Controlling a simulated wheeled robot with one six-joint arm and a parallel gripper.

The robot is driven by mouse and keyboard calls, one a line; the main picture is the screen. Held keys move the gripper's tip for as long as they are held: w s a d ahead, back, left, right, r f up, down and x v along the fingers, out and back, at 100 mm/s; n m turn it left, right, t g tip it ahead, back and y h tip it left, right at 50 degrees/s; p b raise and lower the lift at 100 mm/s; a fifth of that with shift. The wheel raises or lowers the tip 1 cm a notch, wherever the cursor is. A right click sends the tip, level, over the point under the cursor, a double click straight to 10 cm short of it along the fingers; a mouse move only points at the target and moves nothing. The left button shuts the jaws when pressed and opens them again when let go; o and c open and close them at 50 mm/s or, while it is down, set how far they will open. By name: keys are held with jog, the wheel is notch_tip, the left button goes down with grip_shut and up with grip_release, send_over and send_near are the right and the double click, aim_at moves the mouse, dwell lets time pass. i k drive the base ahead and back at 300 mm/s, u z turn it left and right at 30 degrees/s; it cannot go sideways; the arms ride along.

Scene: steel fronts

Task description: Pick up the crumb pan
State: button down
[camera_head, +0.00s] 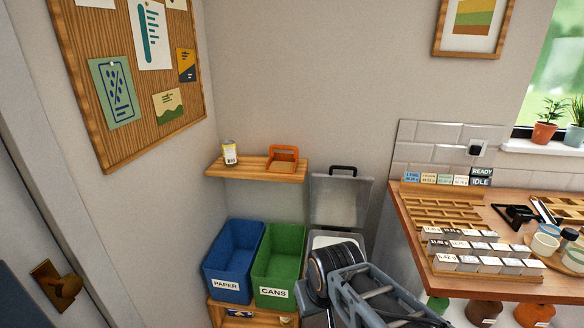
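No thing in view is labelled as a crumb pan. An orange-framed object with a tan lower part (283,157), which may be the pan, sits on the wooden wall shelf (240,169), right of a pale can. My gripper (393,301) appears to be the grey linkage at the bottom centre-right, beyond a black ringed joint. It is well below and to the right of the shelf, apart from the orange object. Its fingertips are not clear, so I cannot see whether it is open. I see nothing held in it.
The can (229,153) stands at the shelf's left end. Below are a blue PAPER bin (233,262), a green CANS bin (278,258) and a grey lidded bin (340,203). A wooden counter (402,212) with racks and cups fills the right. A door stands left.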

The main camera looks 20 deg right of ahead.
aim_at(277, 162)
jog(key=z, duration=0.1)
jog(key=k, duration=0.45)
jog(key=u, duration=0.5)
jog(key=i, duration=0.6)
jog(key=z, duration=1.9)
jog(key=i, duration=0.55)
jog(key=u, duration=1.95)
